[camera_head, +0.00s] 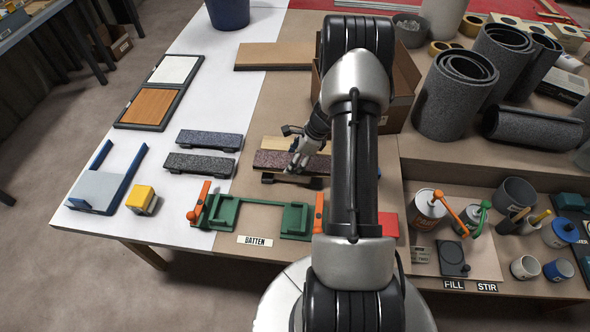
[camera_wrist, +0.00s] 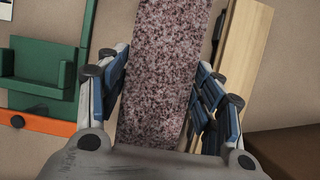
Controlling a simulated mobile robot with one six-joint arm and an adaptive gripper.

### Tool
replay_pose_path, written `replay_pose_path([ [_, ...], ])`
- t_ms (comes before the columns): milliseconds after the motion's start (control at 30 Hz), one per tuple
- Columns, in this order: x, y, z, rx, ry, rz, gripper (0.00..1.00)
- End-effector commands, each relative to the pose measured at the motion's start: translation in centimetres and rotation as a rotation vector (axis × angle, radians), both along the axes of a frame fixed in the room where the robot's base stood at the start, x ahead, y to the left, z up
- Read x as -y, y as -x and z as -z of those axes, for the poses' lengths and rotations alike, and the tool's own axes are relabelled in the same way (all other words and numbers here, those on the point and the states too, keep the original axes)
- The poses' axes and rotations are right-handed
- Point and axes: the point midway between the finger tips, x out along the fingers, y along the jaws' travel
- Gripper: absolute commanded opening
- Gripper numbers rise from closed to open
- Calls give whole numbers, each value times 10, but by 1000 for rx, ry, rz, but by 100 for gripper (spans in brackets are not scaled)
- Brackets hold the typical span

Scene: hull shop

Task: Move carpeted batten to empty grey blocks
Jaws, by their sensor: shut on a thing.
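A maroon speckled carpeted batten (camera_head: 270,159) lies between the fingers of my gripper (camera_head: 303,158). In the wrist view the batten (camera_wrist: 163,40) runs lengthwise between both fingers, which are closed on its sides. It is close over the brown table top; I cannot tell whether it touches it. A dark piece with raised ends (camera_head: 290,180) shows just in front of it. Two dark grey carpeted battens, a rear one (camera_head: 209,140) and a front one (camera_head: 198,165), rest on low supports to the left. I cannot single out empty grey blocks.
A green fixture (camera_head: 250,217) with orange handles stands in front, behind the BATTEN label (camera_head: 255,240). A bare wooden strip (camera_head: 278,142) lies just behind the held batten.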

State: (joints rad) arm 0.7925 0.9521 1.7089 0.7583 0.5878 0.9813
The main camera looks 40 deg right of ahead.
Motion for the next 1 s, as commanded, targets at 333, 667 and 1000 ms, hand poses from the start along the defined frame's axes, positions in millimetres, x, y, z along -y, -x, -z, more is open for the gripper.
replay_pose_path([
  [333, 0, 0, 43, 0, 0, 0, 0],
  [667, 0, 0, 45, 0, 0, -1, 0],
  [1000, 0, 0, 44, 0, 0, -1, 81],
])
